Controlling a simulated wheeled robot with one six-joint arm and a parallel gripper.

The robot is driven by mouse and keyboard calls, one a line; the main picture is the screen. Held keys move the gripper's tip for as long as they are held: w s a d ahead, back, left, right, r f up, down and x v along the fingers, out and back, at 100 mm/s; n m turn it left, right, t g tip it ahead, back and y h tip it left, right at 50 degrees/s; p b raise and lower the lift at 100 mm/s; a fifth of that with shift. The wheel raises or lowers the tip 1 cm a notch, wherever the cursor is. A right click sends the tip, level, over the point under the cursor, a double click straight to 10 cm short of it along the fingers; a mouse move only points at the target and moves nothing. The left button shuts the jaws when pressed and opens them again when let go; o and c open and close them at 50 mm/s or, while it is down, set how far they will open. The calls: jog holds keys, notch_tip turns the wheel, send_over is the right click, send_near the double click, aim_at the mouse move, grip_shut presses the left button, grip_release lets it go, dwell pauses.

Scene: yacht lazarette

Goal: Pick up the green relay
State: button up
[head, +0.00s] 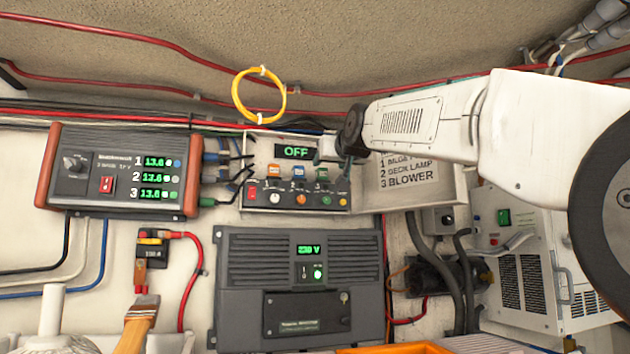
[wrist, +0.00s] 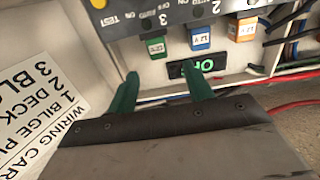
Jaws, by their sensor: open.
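The green relay (head: 322,174) sits in the third position of the small panel box (head: 256,222), at the right end of a row of three. In the wrist view, which is upside down, the green relay (wrist: 155,46) is upright in its socket, just beyond the fingertips. My gripper (wrist: 163,80) is open and empty, its two green fingers apart and pointing toward the relay row. The relay lies between the fingers' lines, nearer the left one in that view. In the head view my arm reaches in from the right and its wrist hides the box's upper right corner.
An orange relay (head: 273,170) and a blue relay (head: 298,172) stand beside the green one. Below them is a row of switches and knobs. The box's open lid (head: 420,185) with a wiring card is to the right. Cables (head: 225,160) run along the left side.

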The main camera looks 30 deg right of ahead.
aim_at(323, 169)
jog(key=x, duration=0.7)
jog(key=shift+w, duration=0.3)
jog(key=shift+d, duration=0.1)
jog(key=c, duration=1.1)
